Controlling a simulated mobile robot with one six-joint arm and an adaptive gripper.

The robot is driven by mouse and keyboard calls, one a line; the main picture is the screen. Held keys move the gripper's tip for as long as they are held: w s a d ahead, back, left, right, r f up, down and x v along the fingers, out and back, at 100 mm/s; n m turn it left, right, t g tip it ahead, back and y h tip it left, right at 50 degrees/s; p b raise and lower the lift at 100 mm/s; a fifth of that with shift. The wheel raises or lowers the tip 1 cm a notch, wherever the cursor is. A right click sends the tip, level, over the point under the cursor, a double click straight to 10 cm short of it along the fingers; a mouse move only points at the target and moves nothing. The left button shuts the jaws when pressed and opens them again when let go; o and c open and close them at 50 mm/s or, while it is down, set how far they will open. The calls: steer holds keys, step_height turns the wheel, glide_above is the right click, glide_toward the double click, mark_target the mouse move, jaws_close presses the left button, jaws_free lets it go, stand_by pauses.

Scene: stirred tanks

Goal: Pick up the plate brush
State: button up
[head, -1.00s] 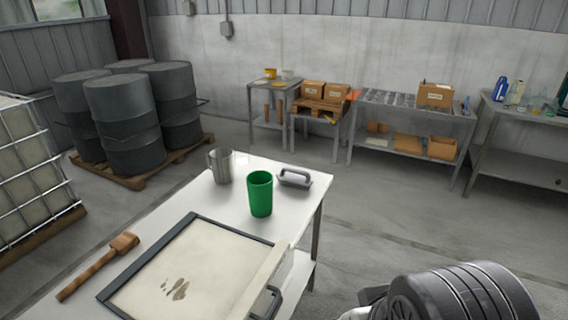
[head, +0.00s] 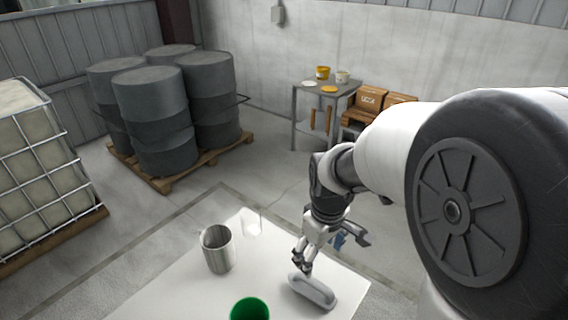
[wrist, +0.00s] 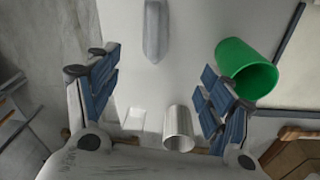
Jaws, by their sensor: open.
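The plate brush (head: 314,290) appears to be the grey block with a raised loop handle on the white table; its bristles are not visible. It also shows at the top of the wrist view (wrist: 156,30), handle lengthwise. My gripper (head: 330,248) is above the table, just behind the brush in the head view. In the wrist view my gripper (wrist: 160,92) has its blue-padded fingers wide apart and nothing between their tips. The brush lies beyond the fingertips, apart from them.
A steel beaker (head: 217,248) and a green cup (head: 250,309) stand on the white table (head: 165,292) near the brush. A small clear or white item (head: 251,222) is behind the beaker. Drums (head: 155,120) and a caged tank (head: 35,165) stand at the left.

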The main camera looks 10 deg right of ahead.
steer(key=w+f+n+g+p, duration=0.1)
steer(key=w+f+n+p, duration=0.1)
steer(key=w+f, duration=0.25)
steer(key=b, duration=0.2)
glide_above(312, 289)
steer(key=f, duration=1.3)
steer(key=shift+w+a+f, duration=0.2)
steer(key=shift+w+a, duration=0.1)
steer(key=shift+a, duration=0.05)
steer(key=f, duration=0.1)
steer(key=f+b, duration=0.1)
steer(key=f, duration=0.2)
steer(key=shift+s+d+f+b, duration=0.2)
steer(key=shift+s+d+b, duration=0.1)
steer(key=shift+s+d, duration=0.1)
steer(key=shift+w+f, duration=0.15)
steer(key=shift+f, duration=0.35)
steer(key=shift+r, duration=0.1)
steer(key=shift+c, duration=0.3)
steer(key=c, duration=1.2)
